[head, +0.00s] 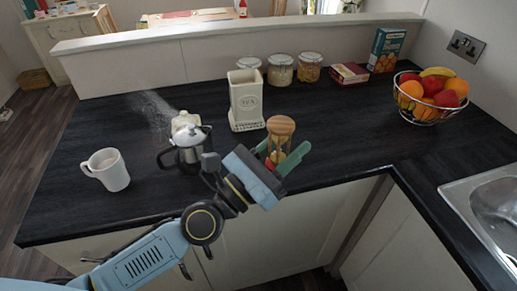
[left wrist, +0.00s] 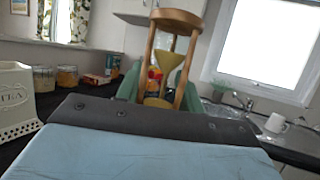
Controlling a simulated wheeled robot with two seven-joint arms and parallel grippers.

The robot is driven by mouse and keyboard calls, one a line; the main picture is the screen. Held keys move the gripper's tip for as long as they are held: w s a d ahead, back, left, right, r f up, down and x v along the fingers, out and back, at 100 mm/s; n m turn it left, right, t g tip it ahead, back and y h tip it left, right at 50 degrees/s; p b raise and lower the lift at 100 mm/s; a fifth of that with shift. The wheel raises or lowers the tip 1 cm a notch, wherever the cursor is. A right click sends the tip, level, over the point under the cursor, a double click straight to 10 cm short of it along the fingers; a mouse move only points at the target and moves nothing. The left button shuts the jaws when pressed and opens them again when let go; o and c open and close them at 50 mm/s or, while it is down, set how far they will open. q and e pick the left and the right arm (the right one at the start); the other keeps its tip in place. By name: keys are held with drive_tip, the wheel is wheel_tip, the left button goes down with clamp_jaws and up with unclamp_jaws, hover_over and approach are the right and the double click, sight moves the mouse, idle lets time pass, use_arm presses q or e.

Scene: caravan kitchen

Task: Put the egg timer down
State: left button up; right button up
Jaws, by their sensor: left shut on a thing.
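The egg timer (head: 281,126) is an hourglass with yellowish sand in a round-ended wooden frame. My left gripper (head: 281,157) is shut on it, with green fingers on both sides of its lower part. In the left wrist view the egg timer (left wrist: 173,58) stands up between the fingers (left wrist: 160,92) and leans slightly. It is over the front part of the dark worktop (head: 340,130), right of the tea canister (head: 246,97). Its base is partly hidden by the gripper, so I cannot tell whether it touches the worktop. My right gripper is not in view.
A metal pot (head: 187,147) and a white mug (head: 107,170) stand to the left. Glass jars (head: 281,70), a dark red box (head: 349,73) and a teal box (head: 386,50) line the back. A fruit bowl (head: 430,112) and sink (head: 490,205) are right. Worktop right of the timer is clear.

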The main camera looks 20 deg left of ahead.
use_arm(q)
drive_tip(key=shift+s+d+r+m+g+h, duration=0.1)
drive_tip(key=shift+d+r+m+g+h, duration=0.3)
drive_tip(key=shift+d+h, duration=0.2)
drive_tip(key=shift+s+d+r+m+g+h, duration=0.1)
drive_tip(key=shift+d+r+m+g+h, duration=0.25)
drive_tip(key=shift+d+h, duration=0.2)
drive_tip(key=w+d+f+m+g+h, duration=0.4)
drive_tip(key=g+h, duration=0.1)
drive_tip(key=g, duration=0.2)
drive_tip(key=shift+f, duration=0.4)
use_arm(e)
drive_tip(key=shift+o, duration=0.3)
